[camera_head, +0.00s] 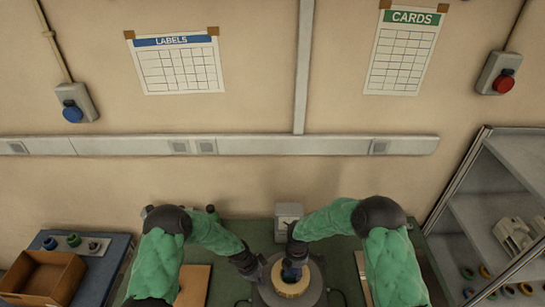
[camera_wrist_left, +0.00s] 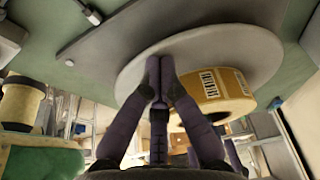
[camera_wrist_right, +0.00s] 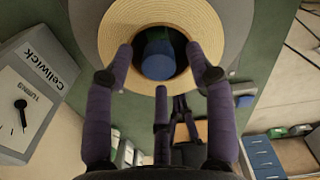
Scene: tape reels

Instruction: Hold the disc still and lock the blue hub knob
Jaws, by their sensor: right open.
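The grey disc (camera_head: 262,290) lies flat on the bench with a yellow-brown tape roll (camera_head: 291,289) on it. The tape roll also shows in the left wrist view (camera_wrist_left: 222,92), with a printed label on its side. The blue hub knob (camera_wrist_right: 158,60) sits inside the roll's dark centre hole. My left gripper (camera_wrist_left: 159,60) is shut, its fingertips together at the disc's upper face beside the roll; whether they press on it I cannot tell. My right gripper (camera_wrist_right: 160,55) is open above the hub, its fingertips on either side of the knob and apart from it.
A grey Cellwick box (camera_wrist_right: 30,95) with a black dial stands behind the disc. A blue side table (camera_head: 100,275) with a cardboard box (camera_head: 42,276) is at the left. A grey shelf unit (camera_head: 500,190) is at the right.

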